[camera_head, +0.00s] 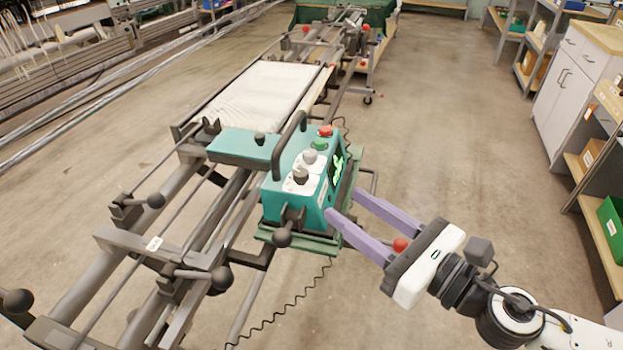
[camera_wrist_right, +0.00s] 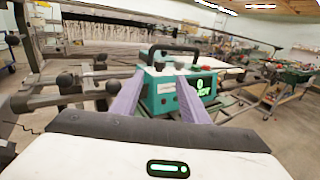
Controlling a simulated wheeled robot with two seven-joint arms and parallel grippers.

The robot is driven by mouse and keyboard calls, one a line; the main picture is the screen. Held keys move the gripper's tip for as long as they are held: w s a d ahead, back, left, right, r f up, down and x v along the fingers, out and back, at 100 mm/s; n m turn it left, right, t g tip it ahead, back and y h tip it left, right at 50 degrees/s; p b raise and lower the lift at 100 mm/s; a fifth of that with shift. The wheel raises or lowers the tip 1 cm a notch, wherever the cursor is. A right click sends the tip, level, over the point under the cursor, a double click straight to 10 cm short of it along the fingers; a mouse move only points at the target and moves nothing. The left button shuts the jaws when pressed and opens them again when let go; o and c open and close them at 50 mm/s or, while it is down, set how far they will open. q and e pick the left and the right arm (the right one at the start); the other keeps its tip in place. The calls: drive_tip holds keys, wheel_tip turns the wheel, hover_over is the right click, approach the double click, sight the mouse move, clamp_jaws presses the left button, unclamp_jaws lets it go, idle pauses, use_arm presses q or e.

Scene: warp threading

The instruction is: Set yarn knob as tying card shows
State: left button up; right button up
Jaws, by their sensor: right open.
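A teal control box (camera_head: 285,207) stands on the warp frame, with a black carrying handle. On its sloped top are a grey-white knob (camera_head: 308,157) and a darker grey knob (camera_head: 300,175), both on white plates. I cannot read their scale marks or tell which one is the yarn knob. No tying card is clearly readable. My right gripper (camera_head: 343,202) is open and empty, its two purple fingers pointing at the box's right side. In the right wrist view the fingers reach toward the box (camera_wrist_right: 165,108). My left gripper is out of view.
A red button (camera_head: 326,130) and a green button (camera_head: 319,145) sit behind the knobs. A display with green marks (camera_wrist_right: 203,86) is on the box's side. Black ball-ended levers (camera_head: 221,278) stick out from the frame. Open floor lies to the right, before shelves and a cabinet (camera_head: 569,75).

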sight(306, 178)
drive_tip(key=p+x, duration=0.2)
drive_tip(key=x, duration=0.7)
drive_tip(key=shift+a, duration=0.1)
drive_tip(key=shift+w+a, duration=0.3)
drive_tip(key=shift+w, duration=0.05)
drive_tip(key=shift+c, duration=0.3)
